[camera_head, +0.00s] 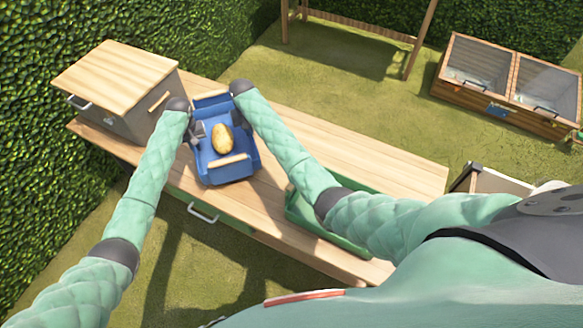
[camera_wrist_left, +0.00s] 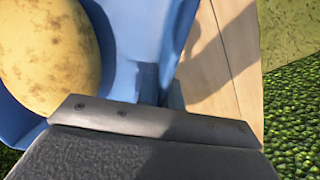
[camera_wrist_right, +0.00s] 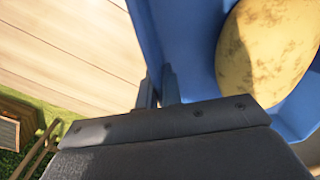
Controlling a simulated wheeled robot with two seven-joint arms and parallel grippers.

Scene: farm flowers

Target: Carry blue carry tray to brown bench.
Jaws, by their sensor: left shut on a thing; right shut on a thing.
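The blue carry tray (camera_head: 226,170) is over the left part of a long wooden-topped bench (camera_head: 350,160), level or nearly so. I cannot tell whether it touches the top. A yellow-brown potato (camera_head: 222,138) lies inside it. My left gripper (camera_head: 196,132) is shut on the tray's left side wall; its fingers also show in the left wrist view (camera_wrist_left: 162,90). My right gripper is shut on the opposite side wall, its fingers clear in the right wrist view (camera_wrist_right: 157,90). In the head view my right arm mostly hides that gripper.
A grey box with a wooden lid (camera_head: 118,75) stands on the bench's left end, close to the tray. A green crate (camera_head: 300,212) sits by the front edge under my right arm. A cold frame (camera_head: 505,90) stands on the grass behind.

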